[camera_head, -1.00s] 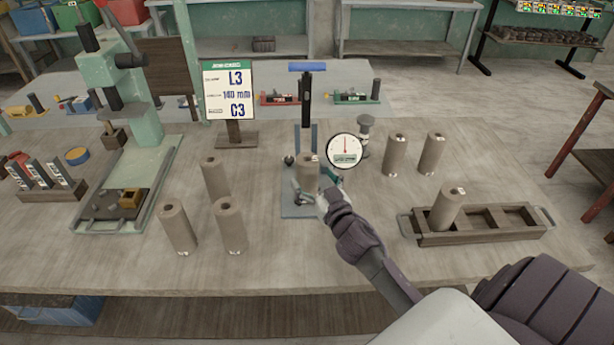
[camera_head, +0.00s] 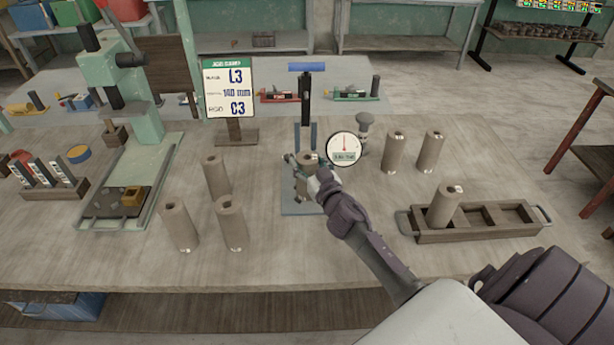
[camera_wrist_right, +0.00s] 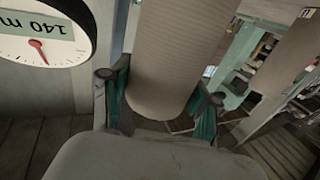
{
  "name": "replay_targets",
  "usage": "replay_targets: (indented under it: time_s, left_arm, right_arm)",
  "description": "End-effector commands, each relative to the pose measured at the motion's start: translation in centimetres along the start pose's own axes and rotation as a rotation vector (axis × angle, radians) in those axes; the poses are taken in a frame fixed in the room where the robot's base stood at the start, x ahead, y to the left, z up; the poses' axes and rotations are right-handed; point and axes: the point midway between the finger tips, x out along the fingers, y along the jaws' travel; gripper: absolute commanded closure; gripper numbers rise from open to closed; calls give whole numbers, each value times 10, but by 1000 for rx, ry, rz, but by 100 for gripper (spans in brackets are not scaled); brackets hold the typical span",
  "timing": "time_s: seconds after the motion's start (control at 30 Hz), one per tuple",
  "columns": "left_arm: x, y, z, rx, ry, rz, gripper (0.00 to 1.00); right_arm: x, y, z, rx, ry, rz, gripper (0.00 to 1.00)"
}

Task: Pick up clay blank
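The clay blank (camera_head: 308,159) is a grey-brown cylinder standing upright on the blue-based gauge stand, its lower part largely hidden by my right gripper (camera_head: 306,182). In the right wrist view the blank (camera_wrist_right: 160,60) fills the space between the two green-padded fingers of my right gripper (camera_wrist_right: 160,105). The pads press against its sides, with no clear gap. Other clay blanks stand on the table: three left of the stand (camera_head: 217,177) and two at the right (camera_head: 394,153). One more (camera_head: 444,206) stands in the wooden tray (camera_head: 480,234). My left gripper is not in view.
A round dial (camera_head: 343,148) sits close right of the gripper; it reads 140 mm in the wrist view (camera_wrist_right: 40,35). A green press (camera_head: 125,90) stands left.

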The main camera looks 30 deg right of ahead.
Motion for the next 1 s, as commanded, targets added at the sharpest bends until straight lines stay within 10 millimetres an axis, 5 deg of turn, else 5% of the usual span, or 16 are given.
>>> replay_targets:
  time_s: [0.27, 0.63, 1.0]
  left_arm:
    - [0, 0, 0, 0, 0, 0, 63]
    - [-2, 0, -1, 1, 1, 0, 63]
    - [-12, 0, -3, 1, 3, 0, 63]
  right_arm:
    - [0, 0, 0, 1, -1, 0, 99]
    - [0, 0, -9, -1, 6, -1, 100]
    - [1, 0, -76, -3, 10, -2, 100]
